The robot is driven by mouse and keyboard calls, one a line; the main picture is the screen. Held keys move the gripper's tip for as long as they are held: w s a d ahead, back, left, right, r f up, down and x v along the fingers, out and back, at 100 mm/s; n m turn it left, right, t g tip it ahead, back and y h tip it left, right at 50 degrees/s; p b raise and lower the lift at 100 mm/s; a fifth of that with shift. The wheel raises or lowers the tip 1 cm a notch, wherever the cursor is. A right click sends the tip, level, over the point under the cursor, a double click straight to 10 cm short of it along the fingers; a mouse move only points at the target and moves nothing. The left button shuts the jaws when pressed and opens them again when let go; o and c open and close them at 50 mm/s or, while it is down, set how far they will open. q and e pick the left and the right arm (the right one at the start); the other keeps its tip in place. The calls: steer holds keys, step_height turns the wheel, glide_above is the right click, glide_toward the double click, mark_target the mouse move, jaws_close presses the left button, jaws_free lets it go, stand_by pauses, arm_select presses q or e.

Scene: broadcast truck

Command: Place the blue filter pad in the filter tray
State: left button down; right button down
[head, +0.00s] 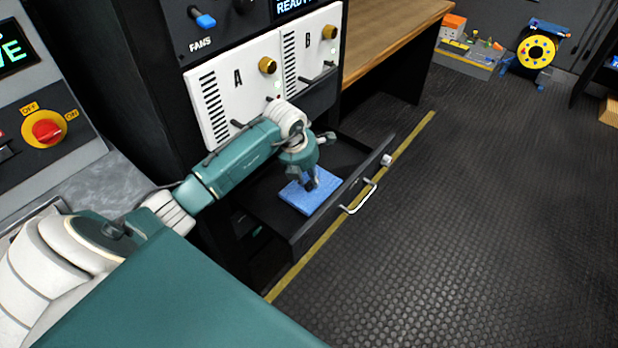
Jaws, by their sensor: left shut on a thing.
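The blue filter pad (309,194) is a flat, light blue square in the head view, within the outline of the open black drawer (300,232), which I take as the filter tray. My left gripper (310,183) points down at the pad and is shut on its upper side. The fingertips cover a small part of the pad. I cannot tell whether the pad rests on the drawer floor or hangs just above it. My right gripper is not in view.
The drawer has a silver front handle (360,198) and juts out over the floor. Above it are white panels A (222,110) and B (316,50) with brass knobs. A wooden bench (395,25) stands behind. The dark floor (480,220) at right is clear.

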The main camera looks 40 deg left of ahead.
arm_select(q)
steer(key=shift+f, duration=0.1)
steer(key=c, duration=1.6)
jaws_free()
steer(key=shift+s+a+r, duration=0.1)
steer(key=shift+r, duration=0.45)
steer(key=v, duration=1.1)
steer(key=shift+r+b, duration=0.1)
steer(key=shift+b, duration=0.3)
